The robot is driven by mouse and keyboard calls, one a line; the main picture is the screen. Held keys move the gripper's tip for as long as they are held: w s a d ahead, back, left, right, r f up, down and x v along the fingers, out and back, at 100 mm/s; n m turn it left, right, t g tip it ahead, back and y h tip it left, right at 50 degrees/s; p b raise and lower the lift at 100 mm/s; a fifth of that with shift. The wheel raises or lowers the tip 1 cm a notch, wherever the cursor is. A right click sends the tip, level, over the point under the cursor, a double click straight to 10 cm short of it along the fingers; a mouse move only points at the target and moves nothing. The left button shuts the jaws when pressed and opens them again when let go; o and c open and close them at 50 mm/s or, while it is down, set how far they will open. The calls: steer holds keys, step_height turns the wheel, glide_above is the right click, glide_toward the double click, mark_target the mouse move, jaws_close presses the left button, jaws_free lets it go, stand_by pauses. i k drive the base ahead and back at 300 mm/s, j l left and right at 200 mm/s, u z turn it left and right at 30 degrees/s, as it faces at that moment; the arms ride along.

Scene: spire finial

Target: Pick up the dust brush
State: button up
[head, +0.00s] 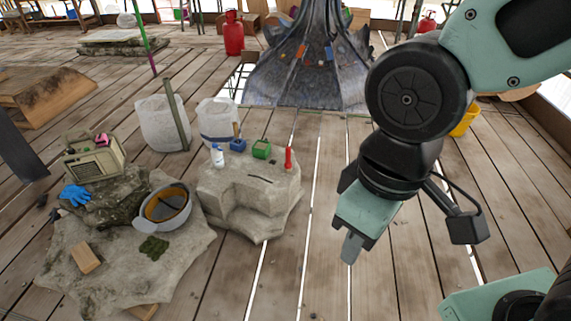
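I cannot pick out the dust brush with certainty. A tan wooden block-like piece (86,258) lies on the pale stone slab at the lower left; I cannot make out bristles on it. A thin dark item (262,179) lies on top of the stepped stone block and is too small to identify. My gripper (350,248) hangs over the plank floor, right of the stepped stone and apart from everything. Its fingers are seen edge-on, so their opening does not show. No object is visible in it.
The stepped stone (245,205) carries a white bottle (218,156), blue and green (261,149) small items and a red tube (288,158). The slab (120,285) holds a grey bucket (166,207), radio (93,160) and blue glove (75,194). Floor beneath my gripper is clear.

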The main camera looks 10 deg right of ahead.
mark_target(288, 165)
steer(key=i+u, duration=0.2)
steer(key=i, duration=0.5)
steer(key=i+u, duration=0.2)
steer(key=i, duration=0.5)
steer(key=i+l+u, duration=0.2)
steer(key=i, duration=0.5)
